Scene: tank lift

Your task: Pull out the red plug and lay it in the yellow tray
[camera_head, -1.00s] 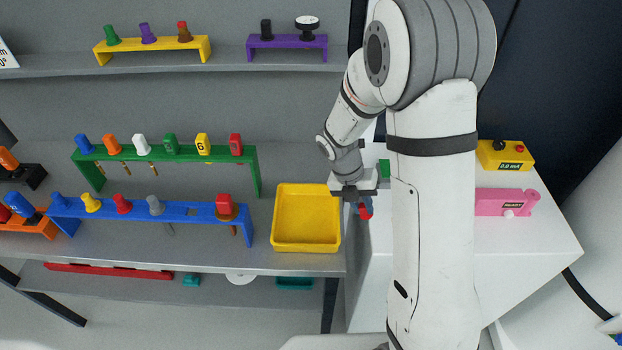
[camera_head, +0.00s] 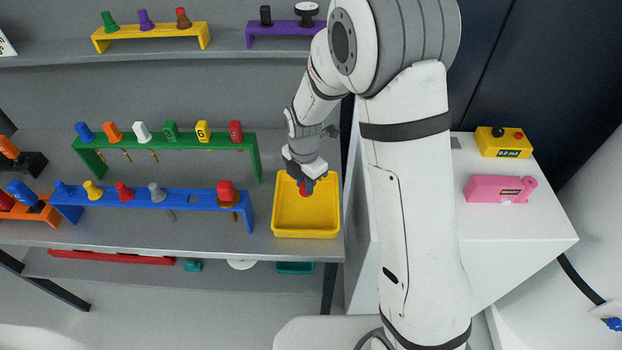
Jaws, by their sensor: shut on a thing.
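My gripper (camera_head: 305,185) is above the yellow tray (camera_head: 306,232), over its upper part, and points down. It is shut on a red plug (camera_head: 305,190), of which only a small part shows below the fingers. I cannot tell whether the plug touches the tray floor. The rest of the tray looks empty. The tray sits on the grey shelf near its right end.
A blue rack (camera_head: 178,198) and a green rack (camera_head: 172,140) with coloured plugs stand left of the tray. A white box (camera_head: 480,245) at the right carries a yellow meter (camera_head: 503,142) and a pink device (camera_head: 497,189). A higher shelf (camera_head: 185,63) holds more racks.

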